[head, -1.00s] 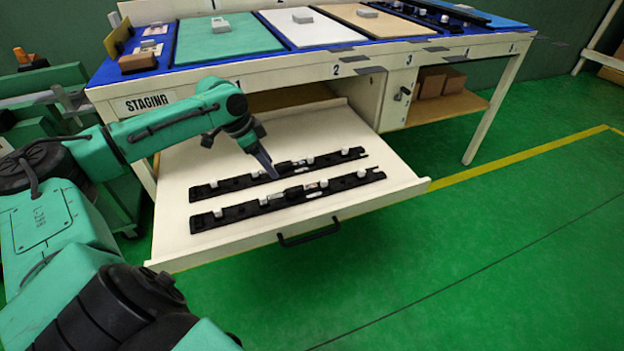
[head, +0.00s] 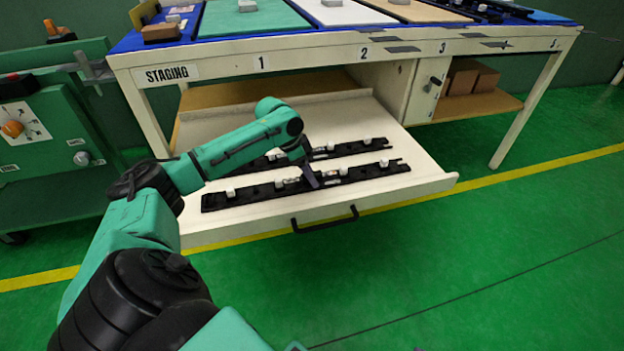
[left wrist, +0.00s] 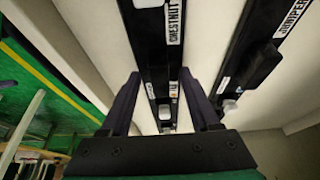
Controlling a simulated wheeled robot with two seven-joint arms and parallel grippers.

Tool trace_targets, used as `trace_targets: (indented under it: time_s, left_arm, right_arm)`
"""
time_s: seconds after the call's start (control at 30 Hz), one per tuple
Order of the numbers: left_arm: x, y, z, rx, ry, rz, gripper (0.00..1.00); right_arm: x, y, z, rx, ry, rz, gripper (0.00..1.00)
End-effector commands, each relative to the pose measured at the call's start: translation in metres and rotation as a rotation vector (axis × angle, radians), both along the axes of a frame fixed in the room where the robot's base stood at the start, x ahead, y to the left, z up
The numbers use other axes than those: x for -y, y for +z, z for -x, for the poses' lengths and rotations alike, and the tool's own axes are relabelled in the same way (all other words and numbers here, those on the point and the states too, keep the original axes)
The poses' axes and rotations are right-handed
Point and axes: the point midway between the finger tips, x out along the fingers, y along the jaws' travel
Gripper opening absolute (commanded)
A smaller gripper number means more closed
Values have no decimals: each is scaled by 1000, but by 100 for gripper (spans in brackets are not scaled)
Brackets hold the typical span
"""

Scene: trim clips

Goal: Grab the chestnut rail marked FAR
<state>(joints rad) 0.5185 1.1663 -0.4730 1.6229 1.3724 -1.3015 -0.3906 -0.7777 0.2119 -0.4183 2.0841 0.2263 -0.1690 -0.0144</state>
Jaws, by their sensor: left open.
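Two long black rails lie side by side in the open drawer. The nearer one (head: 250,193) has its middle under my left gripper (head: 313,181). In the left wrist view this rail (left wrist: 157,50) bears a CHESTNUT label and runs between the two fingers of the left gripper (left wrist: 159,76). The fingers are apart, one on each side of it; I cannot tell whether they touch it. No FAR mark is legible. The farther rail (head: 350,149) is partly hidden behind my left arm; in the left wrist view the rail on the right (left wrist: 250,50) reads JUNIPER. My right gripper is not in view.
The white drawer (head: 415,178) is pulled out below the workbench (head: 300,52), its black handle (head: 325,219) facing me. Brown boxes (head: 470,77) stand on a shelf at right. A green cabinet (head: 50,140) with knobs stands at left. The green floor at right is clear.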

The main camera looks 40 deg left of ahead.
Motion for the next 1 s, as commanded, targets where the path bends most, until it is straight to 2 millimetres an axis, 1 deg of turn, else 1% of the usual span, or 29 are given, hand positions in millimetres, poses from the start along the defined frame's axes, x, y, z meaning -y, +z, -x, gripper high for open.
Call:
trace_targets:
  time_s: [0.03,0.2,0.23,0.27,0.3,0.37,0.4,1.0]
  left_arm:
    - [0,-2,-1,1,0,0,62]
    - [0,-1,-1,1,1,-2,62]
    - [0,-1,-1,1,1,-2,55]
    - [0,-1,-1,1,1,-2,43]
    - [0,-1,-1,1,0,-1,28]
    - [0,-1,-1,1,0,-1,5]
    - [0,-1,-1,1,0,-1,0]
    - [0,-1,-1,0,0,-1,0]
  right_arm:
    - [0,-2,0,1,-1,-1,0]
    - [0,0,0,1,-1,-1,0]
    - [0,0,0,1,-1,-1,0]
    - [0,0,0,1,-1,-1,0]
    - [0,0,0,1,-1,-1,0]
    - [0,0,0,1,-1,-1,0]
    - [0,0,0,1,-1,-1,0]
    - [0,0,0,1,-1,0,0]
